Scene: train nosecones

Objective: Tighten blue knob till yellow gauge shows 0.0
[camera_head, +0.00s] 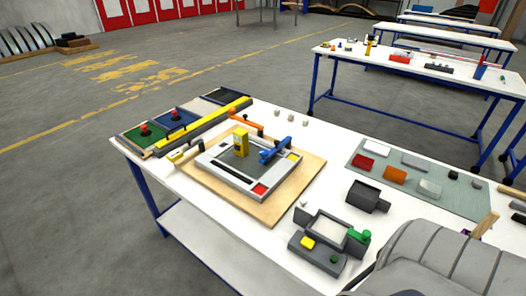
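A blue knob-like part with an arm (275,152) sits on the right side of a light grey frame fixture. A yellow upright block (241,143), which looks like the yellow gauge, stands near the middle of the same fixture. Its reading is too small to make out. The fixture (225,175) rests on a wooden board (272,211) on the white table. Neither of my grippers can be made out in the head view, and nothing is seen touching the blue part or the yellow block.
A grey device with a green knob (360,237) and a dark box (368,196) stand nearer. A grey-green mat (458,196) holds coloured blocks at right. A long yellow bar (205,125) and trays lie at the left. A large grey ribbed shape (440,262) fills the lower right corner.

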